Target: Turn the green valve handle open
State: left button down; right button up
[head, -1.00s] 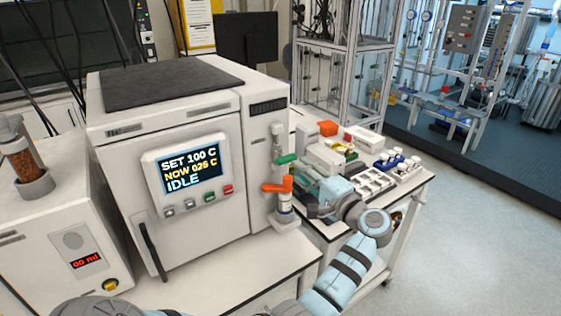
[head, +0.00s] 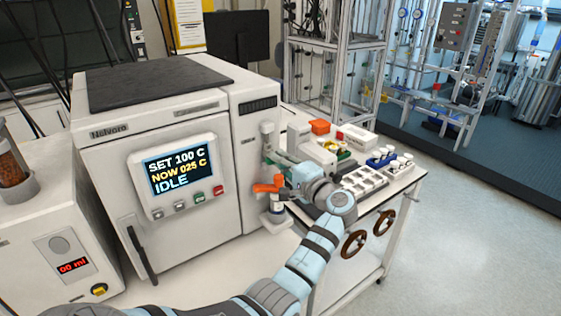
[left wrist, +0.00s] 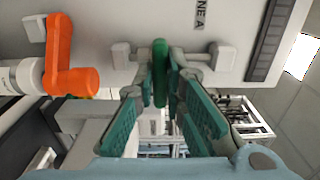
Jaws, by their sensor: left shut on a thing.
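The green valve handle (left wrist: 160,65) stands between the fingertips of my left gripper (left wrist: 160,82) in the left wrist view. The fingers are closed on it from both sides. In the head view my left gripper (head: 282,164) is at the right side of the white reactor (head: 185,215), just above the orange handle (head: 268,186). It hides the green handle there. The orange handle also shows at the left of the wrist view (left wrist: 68,80), apart from the fingers. My right gripper is not in view.
The reactor's screen (head: 178,169) reads IDLE. A white dispenser (head: 50,235) stands at the left. The floor at the right is clear.

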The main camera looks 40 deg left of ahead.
pick_arm(q)
jog(key=shift+n+b, duration=9)
jog(key=shift+b, duration=1.2)
jog(key=c, duration=1.7)
grip_release()
jog(key=shift+o, duration=0.2)
jog(key=shift+d, duration=0.1)
